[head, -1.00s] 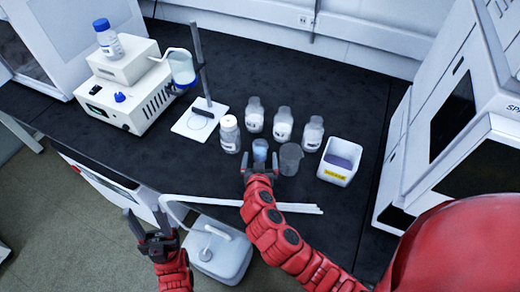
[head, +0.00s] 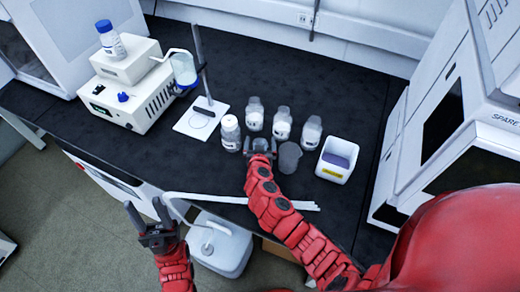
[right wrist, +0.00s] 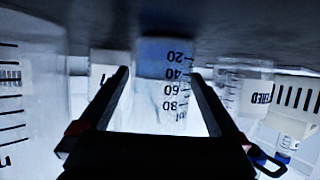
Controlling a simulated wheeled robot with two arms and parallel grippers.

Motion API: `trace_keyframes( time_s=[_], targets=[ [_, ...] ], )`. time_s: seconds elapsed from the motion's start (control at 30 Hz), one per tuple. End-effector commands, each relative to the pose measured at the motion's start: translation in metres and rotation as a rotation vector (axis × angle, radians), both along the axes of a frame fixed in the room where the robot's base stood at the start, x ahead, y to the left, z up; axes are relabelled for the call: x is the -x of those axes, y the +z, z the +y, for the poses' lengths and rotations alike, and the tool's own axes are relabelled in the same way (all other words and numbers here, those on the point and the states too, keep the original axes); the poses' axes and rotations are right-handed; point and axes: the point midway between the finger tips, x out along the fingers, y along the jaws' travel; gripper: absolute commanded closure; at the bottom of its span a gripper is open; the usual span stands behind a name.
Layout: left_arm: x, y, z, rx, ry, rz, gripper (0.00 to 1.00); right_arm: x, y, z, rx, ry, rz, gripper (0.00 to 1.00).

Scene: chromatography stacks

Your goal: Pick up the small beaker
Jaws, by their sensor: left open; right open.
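The small beaker (right wrist: 166,85) has printed marks and bluish contents. In the right wrist view it appears upside down, between the two fingers of my right gripper (right wrist: 159,73). The jaws are open, with a finger on each side; I cannot tell whether either finger touches it. In the head view my right gripper (head: 260,146) is at the beaker's place on the black bench and hides most of it. My left gripper (head: 146,216) is open and empty, in front of the bench edge.
A larger grey beaker (head: 289,157) stands close on the right. A white bottle (head: 230,133) is close on the left, with several bottles (head: 282,123) behind. A white tub (head: 337,159) is further right. White rods (head: 240,200) lie near the front edge.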

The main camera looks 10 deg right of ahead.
Motion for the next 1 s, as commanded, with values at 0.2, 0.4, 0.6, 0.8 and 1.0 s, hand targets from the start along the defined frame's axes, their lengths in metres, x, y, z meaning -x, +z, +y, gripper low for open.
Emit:
trace_keyframes(
  time_s=[0.2, 0.4, 0.6, 0.8, 1.0],
  targets=[
    [-0.0001, -0.0002, 0.0000, 0.000, 0.000, 0.000, 0.50, 0.0002, -0.0001, 0.0002, 0.000, 0.000, 0.000, 0.16],
    [-0.0001, -0.0002, 0.0000, 0.000, 0.000, 0.000, 0.50, 0.0002, -0.0001, 0.0002, 0.000, 0.000, 0.000, 0.52],
    [-0.0001, -0.0002, 0.0000, 0.000, 0.000, 0.000, 0.50, 0.0003, -0.0001, 0.0002, 0.000, 0.000, 0.000, 0.88],
    [-0.0001, -0.0002, 0.0000, 0.000, 0.000, 0.000, 0.50, 0.0002, 0.0001, 0.0003, 0.000, 0.000, -0.001, 0.96],
    [0.0000, -0.0007, -0.0001, 0.000, 0.000, 0.000, 0.50, 0.0001, 0.0016, 0.0002, 0.000, 0.000, -0.001, 0.96]
  ],
)
